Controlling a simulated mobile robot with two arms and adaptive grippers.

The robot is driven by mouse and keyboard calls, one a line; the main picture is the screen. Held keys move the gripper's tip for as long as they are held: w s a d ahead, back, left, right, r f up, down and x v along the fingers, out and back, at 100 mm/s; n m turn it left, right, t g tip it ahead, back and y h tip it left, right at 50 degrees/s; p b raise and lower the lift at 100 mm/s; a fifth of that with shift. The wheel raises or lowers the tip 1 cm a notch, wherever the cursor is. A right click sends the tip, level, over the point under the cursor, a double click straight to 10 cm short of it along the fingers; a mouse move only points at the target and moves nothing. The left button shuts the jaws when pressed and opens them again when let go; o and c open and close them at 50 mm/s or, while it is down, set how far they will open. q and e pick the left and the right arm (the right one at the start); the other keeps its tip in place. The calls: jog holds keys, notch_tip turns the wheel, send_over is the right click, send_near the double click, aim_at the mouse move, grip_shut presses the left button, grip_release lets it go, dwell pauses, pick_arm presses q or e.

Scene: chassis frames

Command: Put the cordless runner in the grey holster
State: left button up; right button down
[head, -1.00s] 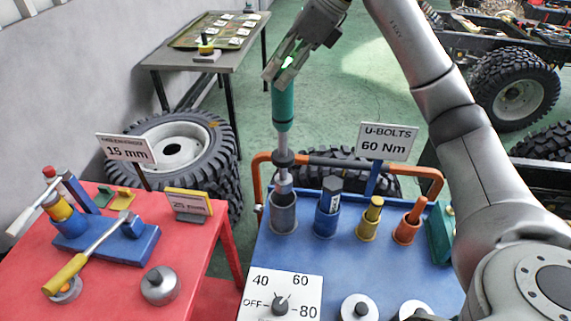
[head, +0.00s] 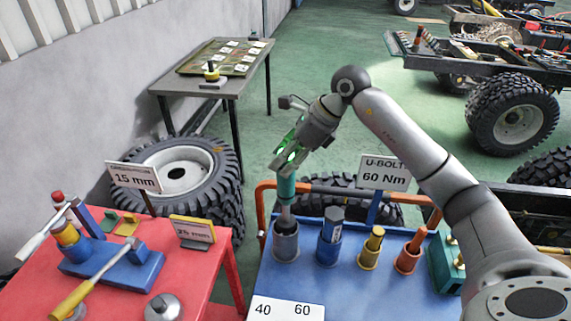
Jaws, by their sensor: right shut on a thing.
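The cordless runner (head: 286,190) is a teal-bodied tool with a grey shaft pointing down. My right gripper (head: 287,168) is shut on its upper end. The grey holster (head: 286,246) stands at the left end of the row on the blue table. The runner is nearly upright, with its lower end inside the mouth of the holster. The teal body stays above the rim, and how deep the tip sits is hidden. My left gripper is not in view.
Beside the grey holster stand a blue holster (head: 329,250) with a dark tool, a yellow one (head: 371,252) and an orange one (head: 408,258). An orange rail (head: 262,205) runs behind. A red table (head: 205,275) with tools is at left.

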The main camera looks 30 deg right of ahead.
jog(key=shift+f+p, duration=0.3)
jog(key=shift+f, duration=1)
jog(key=c, duration=0.9)
grip_release()
jog(key=shift+s+f, duration=0.1)
jog(key=shift+f, duration=0.05)
jog(key=b+v, duration=0.3)
jog(key=v, duration=0.9)
